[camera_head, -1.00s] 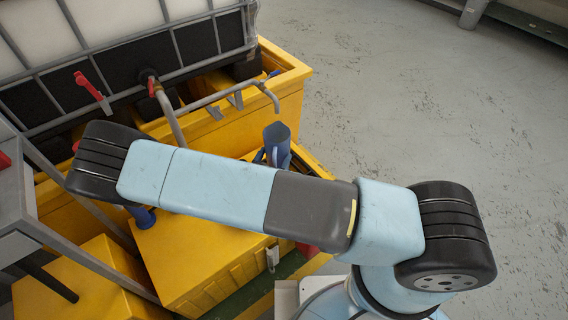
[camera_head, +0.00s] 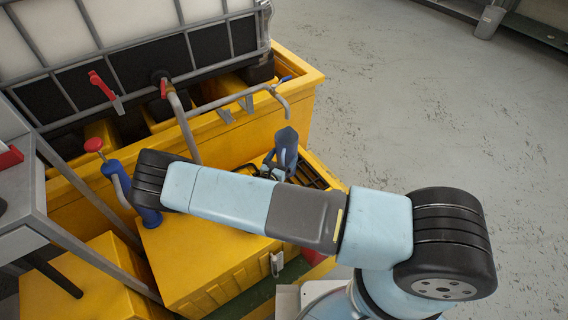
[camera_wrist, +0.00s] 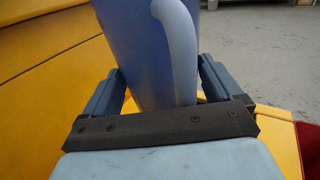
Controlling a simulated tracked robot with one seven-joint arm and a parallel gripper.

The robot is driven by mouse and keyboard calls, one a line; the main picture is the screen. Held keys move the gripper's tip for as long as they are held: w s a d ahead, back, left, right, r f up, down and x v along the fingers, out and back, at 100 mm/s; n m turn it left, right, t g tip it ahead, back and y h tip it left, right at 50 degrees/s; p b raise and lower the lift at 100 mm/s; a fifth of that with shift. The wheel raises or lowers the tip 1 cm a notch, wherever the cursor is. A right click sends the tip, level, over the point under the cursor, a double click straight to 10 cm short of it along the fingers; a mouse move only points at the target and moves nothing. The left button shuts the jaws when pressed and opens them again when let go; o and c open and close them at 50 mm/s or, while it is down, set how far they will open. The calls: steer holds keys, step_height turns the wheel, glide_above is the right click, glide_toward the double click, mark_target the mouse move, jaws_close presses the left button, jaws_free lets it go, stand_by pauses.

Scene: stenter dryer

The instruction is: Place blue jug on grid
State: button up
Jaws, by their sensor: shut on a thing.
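The blue jug (camera_head: 286,146) stands roughly upright below the bent metal spout over the yellow tank. My gripper (camera_head: 275,167) is at the jug's lower part, partly hidden behind my arm. In the wrist view the blue jug (camera_wrist: 135,45) fills the space between the two fingers of my gripper (camera_wrist: 158,85), its lighter handle toward the camera; the gripper is shut on it. The dark grid (camera_head: 314,175) lies on the yellow tank right by the jug, partly covered by my arm. Whether the jug's base touches the grid is hidden.
A caged white container (camera_head: 150,35) stands behind, with a metal spout (camera_head: 283,106) close above the jug. A blue pump with a red knob (camera_head: 93,145) and a grey table (camera_head: 22,190) are at left. Open grey floor (camera_head: 420,110) lies at right.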

steer(key=shift+w+d+f, duration=0.2)
steer(key=shift+w+f, duration=0.65)
steer(key=shift+f, duration=0.25)
step_height(320, 180, down, 3)
steer(key=shift+w+f, duration=0.1)
steer(key=shift+f, duration=0.05)
steer(key=o, duration=0.8)
steer(key=shift+f, duration=0.1)
steer(key=shift+c, duration=0.2)
